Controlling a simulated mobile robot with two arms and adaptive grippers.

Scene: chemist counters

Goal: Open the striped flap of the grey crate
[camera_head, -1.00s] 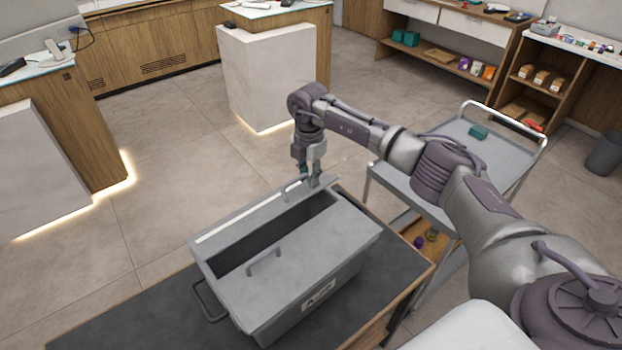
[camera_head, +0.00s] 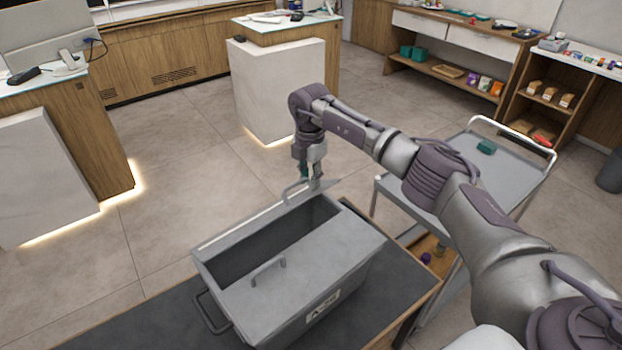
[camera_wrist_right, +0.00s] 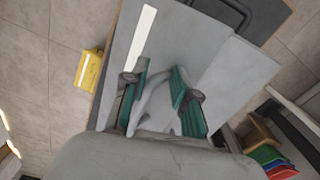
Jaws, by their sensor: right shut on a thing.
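The grey crate (camera_head: 310,290) stands on a dark mat, its opening partly uncovered and dark inside. Its striped flap (camera_head: 250,220) is raised along the far side and looks nearly edge-on in the head view. In the right wrist view the flap's white stripe (camera_wrist_right: 143,38) shows on its grey face. My right gripper (camera_head: 316,180) is shut on the flap's handle (camera_head: 294,191), with its teal fingers around it in the wrist view (camera_wrist_right: 158,85). The near plain flap (camera_head: 290,287), with its own handle (camera_head: 267,270), lies closed. My left gripper is out of view.
The dark mat (camera_head: 160,325) covers the table beneath the crate. Counters and shelves line the back. Open floor (camera_head: 185,180) lies beyond the crate.

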